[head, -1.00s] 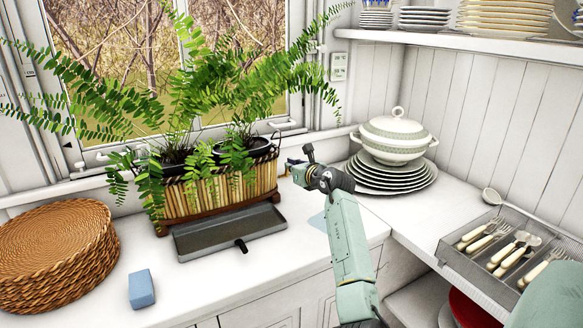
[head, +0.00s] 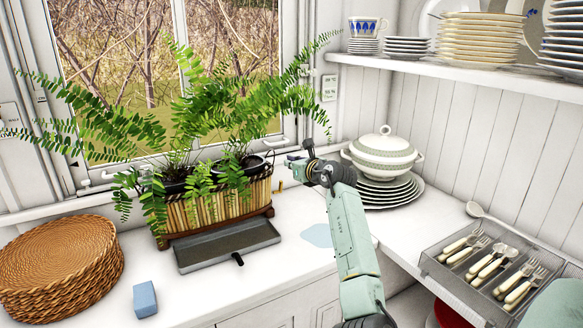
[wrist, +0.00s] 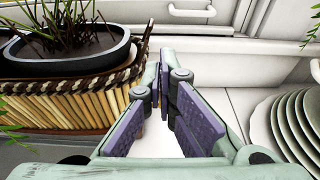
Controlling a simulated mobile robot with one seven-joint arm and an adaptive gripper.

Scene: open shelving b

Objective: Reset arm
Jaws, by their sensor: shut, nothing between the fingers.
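My gripper (head: 290,161) is beside the right end of the planter, above the white counter. In the wrist view its purple-padded fingers (wrist: 163,75) are together at the tips with nothing held. My green arm reaches up to it from the lower right. The wicker planter (head: 215,207) with ferns stands close on the left of the fingers in the wrist view. The stacked plates (wrist: 297,130) are on the right there. The contact area at the fingertips is partly hidden by the finger pads.
A white tureen (head: 383,154) sits on the plates. A grey tray (head: 228,247), a blue sponge (head: 145,299) and round woven mats (head: 62,262) lie on the counter (head: 285,280). A cutlery tray (head: 430,262) is at right. A shelf (head: 450,72) with dishes overhangs the right side.

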